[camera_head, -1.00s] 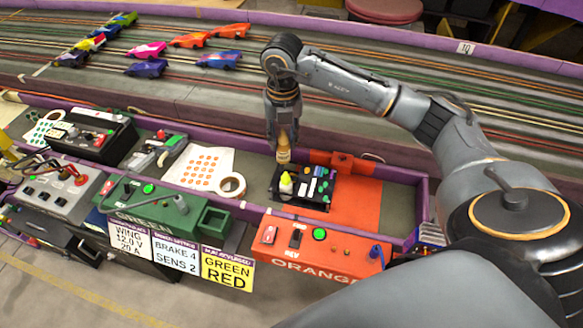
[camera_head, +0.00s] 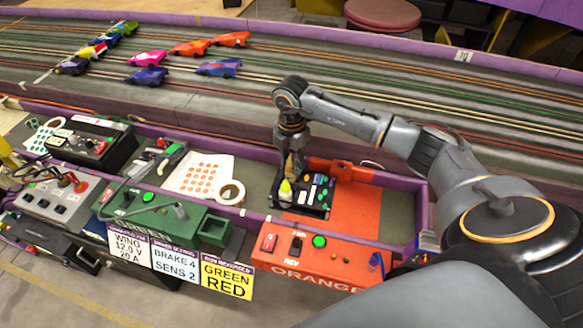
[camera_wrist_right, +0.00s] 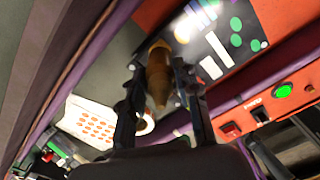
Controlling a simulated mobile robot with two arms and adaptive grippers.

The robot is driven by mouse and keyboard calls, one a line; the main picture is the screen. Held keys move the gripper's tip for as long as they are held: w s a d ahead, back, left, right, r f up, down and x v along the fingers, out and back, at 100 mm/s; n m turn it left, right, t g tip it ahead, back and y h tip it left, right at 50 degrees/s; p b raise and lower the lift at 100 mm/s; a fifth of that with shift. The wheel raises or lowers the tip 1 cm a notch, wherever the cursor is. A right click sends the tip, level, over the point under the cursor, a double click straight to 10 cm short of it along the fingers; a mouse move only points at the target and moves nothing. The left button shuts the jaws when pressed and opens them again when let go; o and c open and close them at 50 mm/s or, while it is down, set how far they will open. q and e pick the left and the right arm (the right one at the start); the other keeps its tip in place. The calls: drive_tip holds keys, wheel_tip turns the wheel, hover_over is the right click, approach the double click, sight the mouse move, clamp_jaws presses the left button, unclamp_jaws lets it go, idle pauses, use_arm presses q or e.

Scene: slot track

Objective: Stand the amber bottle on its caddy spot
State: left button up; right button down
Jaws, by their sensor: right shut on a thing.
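The amber bottle (camera_wrist_right: 158,78) is between the two fingers of my right gripper (camera_wrist_right: 160,92) in the right wrist view. The right gripper (camera_head: 292,152) shows in the head view, pointing down and shut on the bottle (camera_head: 291,166). The bottle is at the back left part of the black caddy (camera_head: 318,209). Whether its base touches the caddy is hidden. My left gripper is not in view.
The caddy sits in a purple-edged trough, partly on an orange panel (camera_head: 358,208). A tape roll (camera_head: 231,192) and a dotted sheet (camera_head: 199,175) lie to its left. An orange control box (camera_head: 318,262) is in front. Slot cars stand on the track behind.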

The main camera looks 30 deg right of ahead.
drive_tip(key=shift+f, duration=1.3)
drive_tip(key=shift+f, duration=0.2)
drive_tip(key=c, duration=1)
unclamp_jaws()
drive_tip(key=shift+r, duration=0.1)
wheel_tip(320, 180, up, 12)
drive_tip(key=shift+r, duration=0.15)
